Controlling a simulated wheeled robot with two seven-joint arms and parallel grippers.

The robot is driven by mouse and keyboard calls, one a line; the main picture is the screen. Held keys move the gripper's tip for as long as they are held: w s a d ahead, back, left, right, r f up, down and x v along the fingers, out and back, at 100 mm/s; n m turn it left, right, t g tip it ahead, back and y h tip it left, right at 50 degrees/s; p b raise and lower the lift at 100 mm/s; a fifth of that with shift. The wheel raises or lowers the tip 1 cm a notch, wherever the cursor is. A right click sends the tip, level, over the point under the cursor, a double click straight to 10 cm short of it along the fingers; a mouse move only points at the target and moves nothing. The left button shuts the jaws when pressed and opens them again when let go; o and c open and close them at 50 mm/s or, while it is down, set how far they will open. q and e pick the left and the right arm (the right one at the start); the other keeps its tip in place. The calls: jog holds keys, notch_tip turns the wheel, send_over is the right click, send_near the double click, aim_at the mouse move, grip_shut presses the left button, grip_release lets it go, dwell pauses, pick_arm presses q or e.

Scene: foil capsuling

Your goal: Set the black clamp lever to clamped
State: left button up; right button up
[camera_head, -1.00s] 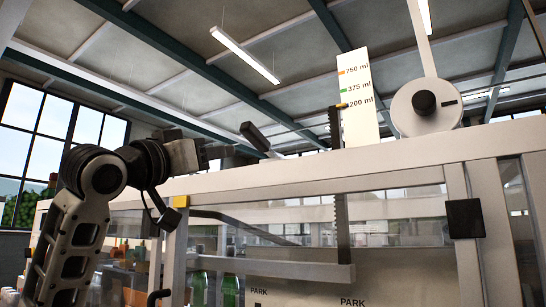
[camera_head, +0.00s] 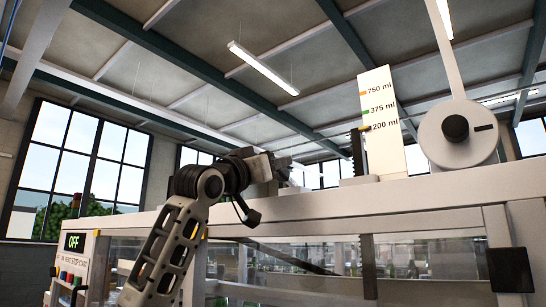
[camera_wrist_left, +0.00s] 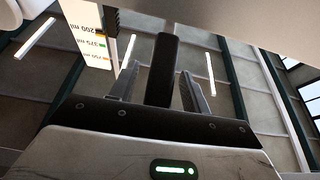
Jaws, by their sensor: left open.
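The black clamp lever (camera_wrist_left: 165,70) shows in the left wrist view as a dark bar standing between the two grey fingers of my left gripper (camera_wrist_left: 158,88). The fingers are apart, with a gap on each side of the bar. In the head view my left gripper (camera_head: 287,165) is above the machine's top beam, left of the volume scale. There it hides most or all of the lever, so I cannot tell the lever's angle. My right gripper is in neither view.
The machine's pale top beam (camera_head: 420,190) runs beneath the gripper. A volume scale (camera_head: 382,120), a dark toothed rack (camera_head: 357,152) and a round pale disc (camera_head: 440,138) with a black hub rise to the right.

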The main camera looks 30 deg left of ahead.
pick_arm(q)
jog(key=shift+w+r, duration=0.2)
jog(key=shift+w, duration=0.25)
